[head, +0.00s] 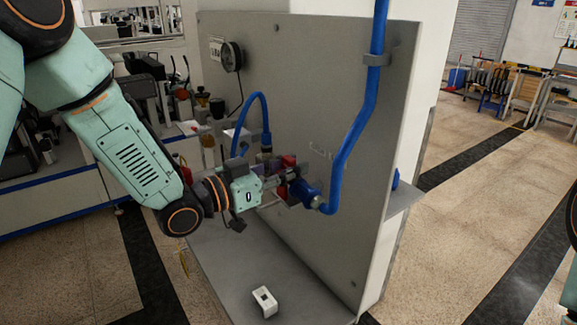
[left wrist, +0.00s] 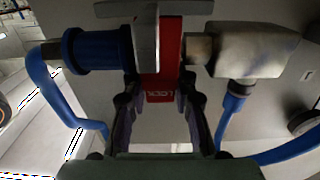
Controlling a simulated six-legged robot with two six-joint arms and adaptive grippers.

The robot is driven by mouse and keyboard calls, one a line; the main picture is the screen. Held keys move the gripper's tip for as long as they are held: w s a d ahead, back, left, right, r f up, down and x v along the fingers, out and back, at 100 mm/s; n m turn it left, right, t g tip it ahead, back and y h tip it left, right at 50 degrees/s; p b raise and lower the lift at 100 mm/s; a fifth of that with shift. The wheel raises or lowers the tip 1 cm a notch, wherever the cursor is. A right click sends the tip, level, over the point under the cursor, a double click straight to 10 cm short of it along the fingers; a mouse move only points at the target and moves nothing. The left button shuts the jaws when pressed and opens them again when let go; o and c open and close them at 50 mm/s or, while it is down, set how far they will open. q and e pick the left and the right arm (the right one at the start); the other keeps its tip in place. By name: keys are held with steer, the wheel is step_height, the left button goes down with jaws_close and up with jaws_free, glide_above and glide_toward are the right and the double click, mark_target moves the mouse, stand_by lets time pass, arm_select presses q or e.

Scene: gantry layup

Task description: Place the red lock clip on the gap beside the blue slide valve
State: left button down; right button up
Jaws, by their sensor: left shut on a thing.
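The red lock clip (left wrist: 162,85), with lettering on it, stands between the fingers of my left gripper (left wrist: 161,95) in the left wrist view. The gripper is shut on it. The clip lies across the gap between the blue slide valve (left wrist: 97,50) and a pale metal fitting (left wrist: 245,50); a grey plate hides part of its upper left. I cannot tell whether it is seated. In the head view my left gripper (head: 272,186) is at the pipework, left of the blue valve (head: 303,192); the clip is mostly hidden there. My right gripper is out of view.
A grey upright panel (head: 310,90) carries a blue pipe (head: 362,110), a blue hose (head: 250,98) and a round gauge (head: 231,56). A small white bracket (head: 264,301) lies on the grey shelf (head: 225,265) below. Open floor lies to the right.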

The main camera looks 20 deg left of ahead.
arm_select(q)
steer(key=c, duration=1.4)
jaws_free()
steer(key=shift+f, duration=0.1)
steer(key=o, duration=0.3)
steer(key=shift+w+d, duration=0.15)
steer(key=shift+d, duration=0.15)
steer(key=shift+o, duration=0.2)
steer(key=shift+a, duration=0.2)
